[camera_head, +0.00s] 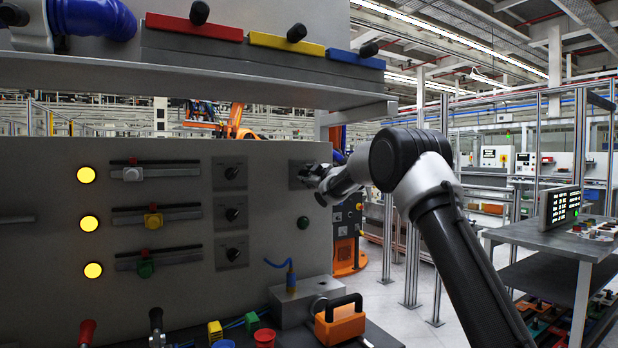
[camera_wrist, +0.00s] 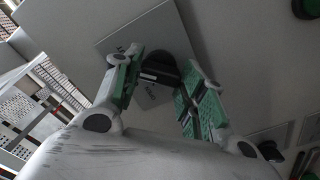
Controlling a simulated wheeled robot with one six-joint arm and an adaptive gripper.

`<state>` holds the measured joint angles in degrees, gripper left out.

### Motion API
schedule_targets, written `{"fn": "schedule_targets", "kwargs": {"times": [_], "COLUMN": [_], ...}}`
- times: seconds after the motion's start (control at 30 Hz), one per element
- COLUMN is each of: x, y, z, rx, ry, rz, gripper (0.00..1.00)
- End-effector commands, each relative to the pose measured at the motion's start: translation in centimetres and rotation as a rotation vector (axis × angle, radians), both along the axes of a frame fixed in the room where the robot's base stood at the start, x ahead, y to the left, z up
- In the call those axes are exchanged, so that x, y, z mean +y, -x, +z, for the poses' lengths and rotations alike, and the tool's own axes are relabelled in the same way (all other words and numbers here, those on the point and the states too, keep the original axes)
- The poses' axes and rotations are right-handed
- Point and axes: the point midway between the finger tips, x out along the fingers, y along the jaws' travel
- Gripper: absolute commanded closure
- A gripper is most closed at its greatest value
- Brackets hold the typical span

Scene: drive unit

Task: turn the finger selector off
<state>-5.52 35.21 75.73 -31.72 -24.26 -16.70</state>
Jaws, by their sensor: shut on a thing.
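The finger selector's square grey plate (camera_head: 296,168) is at the upper right of the upright grey panel, mostly hidden behind my gripper in the head view. The knob's exact setting is hard to tell.
Other dark selectors (camera_head: 232,214) stand in a column to the left. Coloured sliders (camera_head: 153,220) and lit yellow lamps (camera_head: 89,223) are further left. A green button (camera_head: 303,222) is below my gripper. An orange block with a black handle (camera_head: 340,322) stands on the bench. A shelf overhangs the panel.

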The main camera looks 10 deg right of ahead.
Motion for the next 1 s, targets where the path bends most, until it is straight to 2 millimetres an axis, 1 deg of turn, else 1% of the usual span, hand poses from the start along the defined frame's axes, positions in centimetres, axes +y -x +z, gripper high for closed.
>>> {"fn": "schedule_targets", "kwargs": {"times": [0.27,0.7,1.0], "x": [0.01,0.00,-0.01], "y": [0.00,0.00,0.00], "z": [-0.08,-0.12,-0.15], "rx": [-0.040,-0.152,-0.208], "ry": [0.127,0.473,0.647], "rz": [0.000,0.000,0.000], "gripper": [0.83,0.83,0.83]}}
